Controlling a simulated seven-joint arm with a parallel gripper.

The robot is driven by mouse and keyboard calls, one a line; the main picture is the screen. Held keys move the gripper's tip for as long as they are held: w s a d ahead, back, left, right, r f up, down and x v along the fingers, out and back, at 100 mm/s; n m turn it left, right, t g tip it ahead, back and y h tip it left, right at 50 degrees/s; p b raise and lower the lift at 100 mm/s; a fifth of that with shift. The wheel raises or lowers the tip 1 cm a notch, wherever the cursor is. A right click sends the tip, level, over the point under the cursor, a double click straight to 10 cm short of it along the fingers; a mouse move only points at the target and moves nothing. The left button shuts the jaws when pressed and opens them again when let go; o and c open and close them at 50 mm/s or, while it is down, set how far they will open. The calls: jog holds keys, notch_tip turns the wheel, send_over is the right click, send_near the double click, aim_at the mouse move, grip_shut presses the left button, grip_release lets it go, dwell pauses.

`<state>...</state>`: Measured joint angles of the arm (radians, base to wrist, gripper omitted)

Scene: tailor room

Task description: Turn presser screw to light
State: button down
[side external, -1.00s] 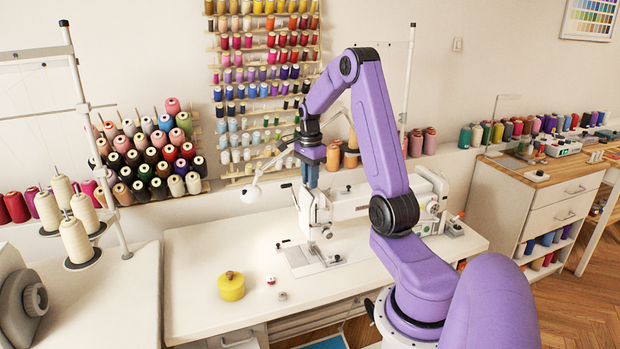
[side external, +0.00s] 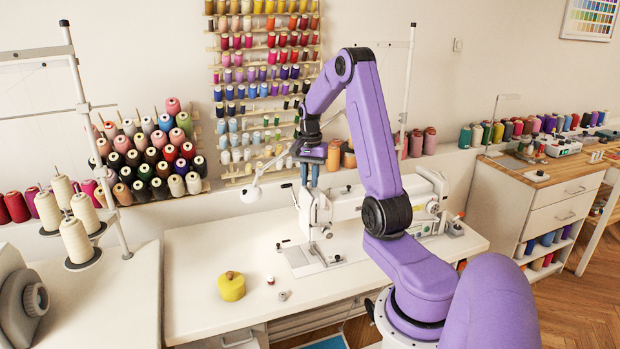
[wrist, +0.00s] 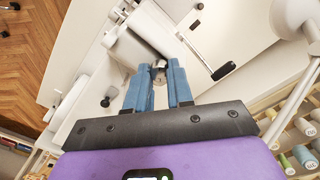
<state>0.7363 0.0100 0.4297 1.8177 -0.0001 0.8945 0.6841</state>
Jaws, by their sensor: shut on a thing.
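The white sewing machine (side external: 348,205) stands on the white table. My gripper (side external: 309,186) points down at the top of the machine's head, at its left end. In the wrist view my gripper's blue fingers (wrist: 159,82) are on both sides of a small round metal presser screw (wrist: 159,75) on top of the machine head (wrist: 135,48). The fingers are closed on the screw. The screw's marking cannot be read, and in the side view the fingers hide it.
A lamp arm (side external: 252,192) stands close to the left of my gripper. Thread racks (side external: 265,90) line the wall behind.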

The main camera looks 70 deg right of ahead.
aim_at(309, 181)
jog(key=n, duration=0.4)
jog(key=shift+n, duration=0.3)
jog(key=n, duration=0.4)
jog(key=shift+w+n, duration=0.1)
jog(key=shift+n, duration=0.3)
jog(key=shift+r, duration=0.1)
jog(key=c, duration=1)
grip_release()
notch_tip(309, 181, up, 17)
jog(key=shift+r, duration=0.15)
